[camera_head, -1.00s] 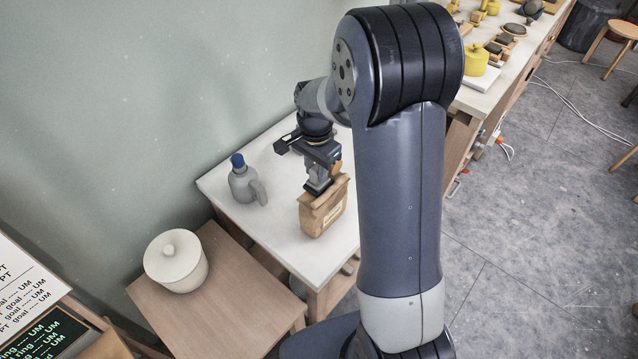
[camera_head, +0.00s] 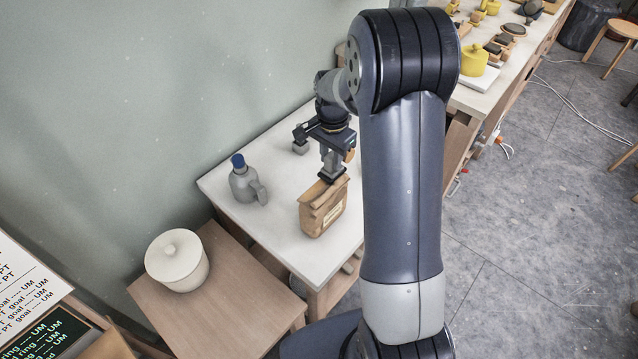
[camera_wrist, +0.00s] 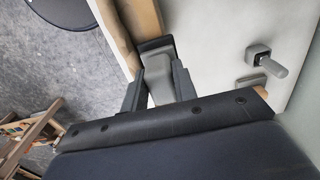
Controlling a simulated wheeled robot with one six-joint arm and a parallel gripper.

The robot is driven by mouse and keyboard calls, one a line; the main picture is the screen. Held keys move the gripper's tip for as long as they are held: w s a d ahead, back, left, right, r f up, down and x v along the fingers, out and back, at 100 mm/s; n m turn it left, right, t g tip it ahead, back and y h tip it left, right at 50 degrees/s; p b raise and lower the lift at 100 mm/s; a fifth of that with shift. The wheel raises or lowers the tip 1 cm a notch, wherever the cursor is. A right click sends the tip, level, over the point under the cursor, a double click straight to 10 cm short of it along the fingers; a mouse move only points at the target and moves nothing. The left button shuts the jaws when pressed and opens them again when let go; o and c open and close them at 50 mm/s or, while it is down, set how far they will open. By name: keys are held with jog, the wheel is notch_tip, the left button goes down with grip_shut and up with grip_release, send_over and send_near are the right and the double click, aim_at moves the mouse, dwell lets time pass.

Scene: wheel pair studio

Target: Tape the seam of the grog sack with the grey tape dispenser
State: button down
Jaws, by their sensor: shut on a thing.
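The brown grog sack (camera_head: 323,214) stands upright on the white table (camera_head: 287,238), its folded top facing up. In the wrist view the sack (camera_wrist: 113,30) shows as a brown strip with a paler face. My gripper (camera_head: 328,160) is above the sack's far right end. It is shut on the grey tape dispenser (camera_head: 331,172), whose dark lower end is at the sack's top edge; I cannot tell if they touch. In the wrist view the dispenser (camera_wrist: 158,78) sits between my two fingers. The seam itself is partly hidden by the dispenser.
A grey bottle with a blue cap (camera_head: 245,182) stands left of the sack. A small grey object (camera_head: 300,147) is farther back on the table. A lidded cream pot (camera_head: 177,262) stands on a lower wooden table (camera_head: 222,318). The wall is close behind.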

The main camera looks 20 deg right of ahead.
jog(key=shift+w+d, duration=0.25)
jog(key=shift+d, duration=0.1)
jog(key=shift+w+d, duration=0.35)
jog(key=shift+d, duration=0.15)
jog(key=shift+s+a+f, duration=0.1)
dwell(0.4)
jog(key=shift+s+a, duration=0.6)
jog(key=shift+a, duration=0.3)
jog(key=shift+s+a, duration=0.6)
jog(key=shift+a, duration=0.3)
jog(key=shift+a, duration=0.1)
jog(key=shift+s+a+b, duration=0.25)
jog(key=shift+s+a, duration=0.4)
jog(key=shift+a, duration=0.25)
jog(key=shift+s+a+b, duration=0.25)
jog(key=shift+s+a, duration=0.35)
jog(key=shift+a, duration=0.3)
jog(key=shift+a, duration=0.1)
